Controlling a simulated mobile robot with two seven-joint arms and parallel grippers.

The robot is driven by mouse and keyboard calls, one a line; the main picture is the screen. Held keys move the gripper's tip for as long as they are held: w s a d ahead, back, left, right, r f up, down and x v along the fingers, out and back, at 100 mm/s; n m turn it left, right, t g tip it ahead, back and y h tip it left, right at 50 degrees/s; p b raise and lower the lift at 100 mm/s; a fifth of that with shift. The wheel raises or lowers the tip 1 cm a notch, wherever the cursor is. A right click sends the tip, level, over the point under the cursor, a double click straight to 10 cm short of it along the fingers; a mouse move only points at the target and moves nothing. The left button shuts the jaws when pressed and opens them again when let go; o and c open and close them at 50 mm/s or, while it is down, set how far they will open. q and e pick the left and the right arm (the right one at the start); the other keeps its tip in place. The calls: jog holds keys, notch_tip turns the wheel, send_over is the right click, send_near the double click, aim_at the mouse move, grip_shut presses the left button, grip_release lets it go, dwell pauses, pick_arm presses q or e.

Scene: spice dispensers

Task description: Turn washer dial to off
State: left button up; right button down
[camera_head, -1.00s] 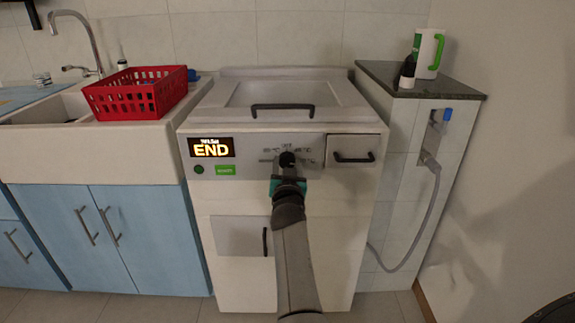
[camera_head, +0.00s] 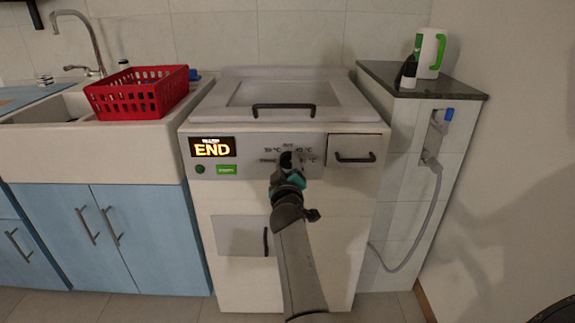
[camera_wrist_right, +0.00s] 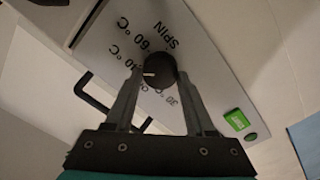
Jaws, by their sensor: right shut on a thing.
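The washer (camera_head: 350,215) stands in the middle of the head view, its display (camera_head: 212,147) reading "END". Its round black dial (camera_wrist_right: 158,70) is on the front panel, with SPIN and temperature labels around it. A short white mark on the dial points left in the wrist view, near the 40 label; the lettering below it is partly hidden. My right gripper (camera_wrist_right: 159,76) is shut on the dial, one finger on each side. In the head view the right gripper (camera_head: 288,163) mostly covers the dial. My left gripper is not in view.
A dark lid handle (camera_head: 283,107) sticks out above the panel, and a drawer handle (camera_head: 354,158) is to the dial's right. A green button (camera_wrist_right: 237,119) also shows.

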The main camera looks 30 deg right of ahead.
jog(key=n, duration=0.3)
jog(key=shift+n, duration=0.4)
jog(key=n, duration=0.4)
jog(key=shift+p, duration=0.4)
jog(key=shift+n, duration=0.7)
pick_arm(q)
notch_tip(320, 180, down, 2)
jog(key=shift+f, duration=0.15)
pick_arm(e)
jog(key=shift+f+n, duration=0.1)
jog(key=shift+n, duration=0.2)
jog(key=shift+c, duration=1.2)
grip_release()
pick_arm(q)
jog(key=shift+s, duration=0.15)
pick_arm(e)
jog(key=shift+a, duration=0.1)
